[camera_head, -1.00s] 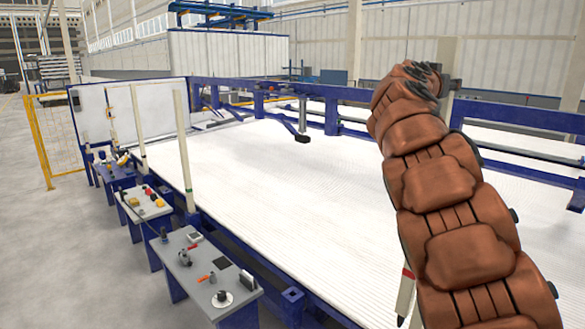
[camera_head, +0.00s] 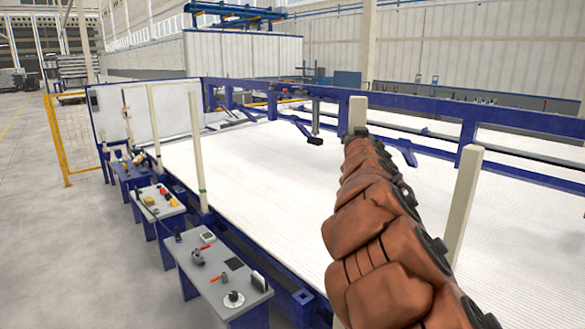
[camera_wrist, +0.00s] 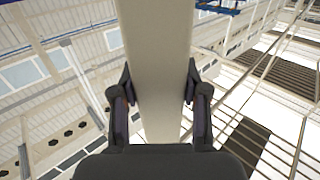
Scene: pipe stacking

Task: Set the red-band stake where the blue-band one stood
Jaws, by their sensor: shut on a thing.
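My gripper (camera_wrist: 158,105) is shut on a pale stake (camera_wrist: 155,60) in the wrist view, with one dark finger on each side of it. In the head view the top of this stake (camera_head: 357,113) shows upright above the end of my brown-covered arm. Its lower part is hidden, so its band does not show. Another pale stake (camera_head: 463,200) stands behind my arm at the right, its lower part also hidden. At the left, a stake with a green band (camera_head: 197,150) stands at the near edge of the white bed. I see no red or blue band now.
Two thinner pale posts, one nearer (camera_head: 153,125) and one farther (camera_head: 127,112), stand at the left. Grey control benches (camera_head: 215,275) line the near side of the white bed (camera_head: 270,190). A blue frame (camera_head: 420,125) runs along its far side.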

